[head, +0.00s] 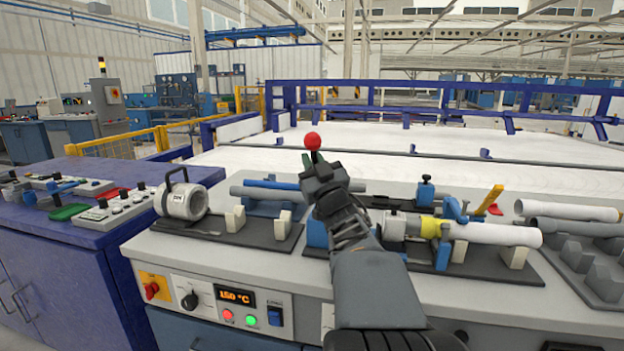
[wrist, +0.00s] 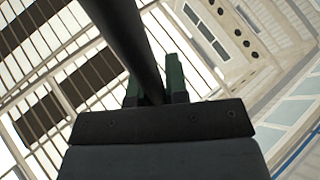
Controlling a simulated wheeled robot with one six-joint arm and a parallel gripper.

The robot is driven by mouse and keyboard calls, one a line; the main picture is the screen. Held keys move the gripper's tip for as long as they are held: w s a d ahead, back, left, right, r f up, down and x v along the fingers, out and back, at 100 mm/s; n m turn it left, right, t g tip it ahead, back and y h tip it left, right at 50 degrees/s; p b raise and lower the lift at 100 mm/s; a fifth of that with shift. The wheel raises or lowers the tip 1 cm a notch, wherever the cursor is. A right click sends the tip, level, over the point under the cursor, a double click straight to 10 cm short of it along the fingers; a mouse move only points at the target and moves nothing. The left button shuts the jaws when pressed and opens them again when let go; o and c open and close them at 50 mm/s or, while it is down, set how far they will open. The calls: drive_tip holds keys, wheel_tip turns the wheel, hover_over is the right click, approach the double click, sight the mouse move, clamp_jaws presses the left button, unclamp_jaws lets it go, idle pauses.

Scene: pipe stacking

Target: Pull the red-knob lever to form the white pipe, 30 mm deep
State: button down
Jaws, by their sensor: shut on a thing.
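My gripper (head: 313,166) is shut on the dark lever shaft just below its red knob (head: 312,140). The knob stands above the fingertips. In the wrist view the dark lever shaft (wrist: 132,45) runs down between the green finger pads of my gripper (wrist: 157,85). The white pipe (head: 495,234) lies in a fixture right of my arm, with a yellow part (head: 431,227) and blue clamp parts near its left end. My forearm and gripper hide the lever's lower part and some of the fixture.
A round grey heater (head: 184,201) with a handle stands at the left. The control panel display (head: 236,297) reads 150 °C. Another white pipe (head: 566,209) and a grey pipe (head: 577,228) lie at the right on a grey rack (head: 592,272). Grey tubing lies behind the heater.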

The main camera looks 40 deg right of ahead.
drive_tip(key=shift+s+a+f+n+t+y+b, duration=0.35)
drive_tip(key=shift+a+f+n+t+b, duration=0.1)
drive_tip(key=shift+b, duration=0.45)
drive_tip(key=c, duration=1.1)
unclamp_jaws()
drive_tip(key=shift+s+a+r, duration=0.1)
drive_tip(key=shift+r, duration=0.05)
drive_tip(key=v, duration=0.7)
drive_tip(key=shift+s, duration=0.25)
